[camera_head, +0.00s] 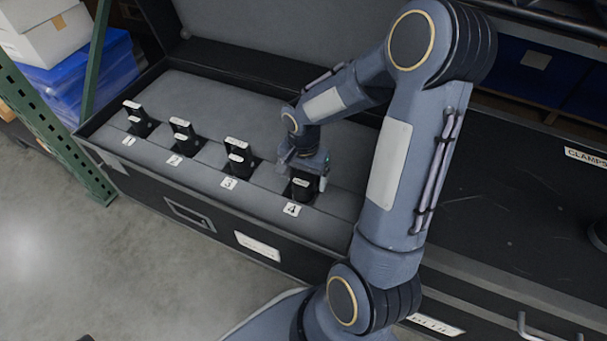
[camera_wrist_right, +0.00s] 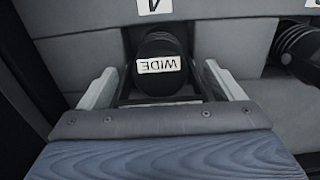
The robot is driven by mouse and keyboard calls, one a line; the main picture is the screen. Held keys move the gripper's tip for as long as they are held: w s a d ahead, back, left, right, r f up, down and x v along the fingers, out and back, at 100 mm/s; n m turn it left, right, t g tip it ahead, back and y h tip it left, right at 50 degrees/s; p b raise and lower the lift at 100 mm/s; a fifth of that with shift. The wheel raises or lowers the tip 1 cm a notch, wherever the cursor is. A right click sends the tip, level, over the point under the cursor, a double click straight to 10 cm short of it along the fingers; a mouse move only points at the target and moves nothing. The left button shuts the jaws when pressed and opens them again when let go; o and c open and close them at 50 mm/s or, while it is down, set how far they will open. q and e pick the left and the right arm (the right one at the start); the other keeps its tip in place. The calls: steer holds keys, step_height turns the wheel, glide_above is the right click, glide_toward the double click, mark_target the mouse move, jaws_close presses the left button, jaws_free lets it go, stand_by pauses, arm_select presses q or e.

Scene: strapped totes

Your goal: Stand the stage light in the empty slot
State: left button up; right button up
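The light's base is partly hidden. My left gripper does not show.
Similar black lights stand in slots 1 (camera_head: 137,120), 2 (camera_head: 183,138) and 3 (camera_head: 238,157), to the left. The case's raised lid is behind. A green rack post (camera_head: 97,50) stands at left. A dark case top marked CLAMPS (camera_head: 510,205) lies to the right.

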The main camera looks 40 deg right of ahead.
steer(key=shift+r, duration=0.1)
steer(key=shift+r+p, duration=0.25)
steer(key=shift+p, duration=0.1)
step_height(320, 180, up, 11)
steer(key=p, duration=0.4)
steer(key=shift+f+p, duration=0.15)
steer(key=shift+p, duration=0.25)
steer(key=shift+s+r, duration=0.1)
steer(key=shift+r, duration=0.55)
steer(key=s+a+r+n+t+y, duration=0.2)
steer(key=s+a+r+n, duration=0.2)
steer(key=s, duration=0.3)
steer(key=s+a+r+n+t+y, duration=0.1)
steer(key=s+a+r+n+t, duration=0.2)
steer(key=s+a+r+n, duration=0.2)
steer(key=shift+s+a+n+t+y, duration=0.3)
steer(key=shift+s+a+n+y, duration=0.1)
steer(key=shift+s+a+n, duration=0.6)
